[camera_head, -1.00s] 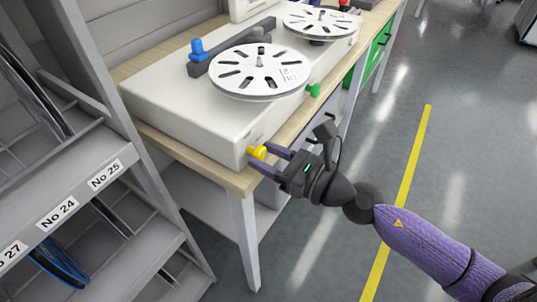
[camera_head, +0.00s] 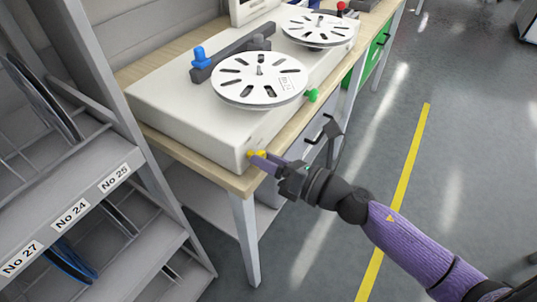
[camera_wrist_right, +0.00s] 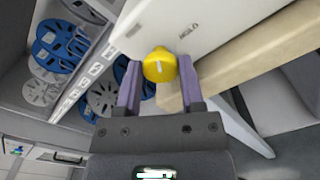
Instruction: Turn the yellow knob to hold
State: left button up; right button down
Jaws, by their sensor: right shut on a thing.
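The yellow knob (camera_head: 253,154) sits on the front end face of the white reel machine (camera_head: 185,118), near its lower right corner. My right gripper (camera_head: 263,159) is at the knob, with one purple finger on each side of it. In the right wrist view the knob (camera_wrist_right: 160,64) shows between the two fingertips (camera_wrist_right: 158,78), with a short pale mark on its face. The gripper is shut on it. My left gripper is out of view.
The machine stands on a wooden-topped bench (camera_head: 240,185). It carries two slotted white reels (camera_head: 262,62), a blue knob (camera_head: 199,55) and a green knob (camera_head: 312,95). A grey rack (camera_head: 95,190) with numbered shelves stands at left. The floor at right is open.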

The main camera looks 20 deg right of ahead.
pick_arm(q)
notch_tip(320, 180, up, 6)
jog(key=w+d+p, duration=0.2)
jog(key=p, duration=0.3)
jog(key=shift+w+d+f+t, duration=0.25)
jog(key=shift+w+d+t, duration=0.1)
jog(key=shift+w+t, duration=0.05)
pick_arm(e)
jog(key=m, duration=1)
jog(key=shift+f+m, duration=0.1)
jog(key=shift+m, duration=0.3)
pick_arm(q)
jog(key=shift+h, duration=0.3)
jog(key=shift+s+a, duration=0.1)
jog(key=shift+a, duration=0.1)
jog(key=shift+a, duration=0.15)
pick_arm(e)
jog(key=shift+c, duration=1.2)
grip_release()
jog(key=shift+d, duration=0.15)
pick_arm(q)
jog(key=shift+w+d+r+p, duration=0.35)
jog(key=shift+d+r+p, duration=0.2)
jog(key=shift+p, duration=0.2)
pick_arm(e)
jog(key=v, duration=0.9)
jog(key=shift+s+d, duration=0.2)
jog(key=shift+s, duration=0.1)
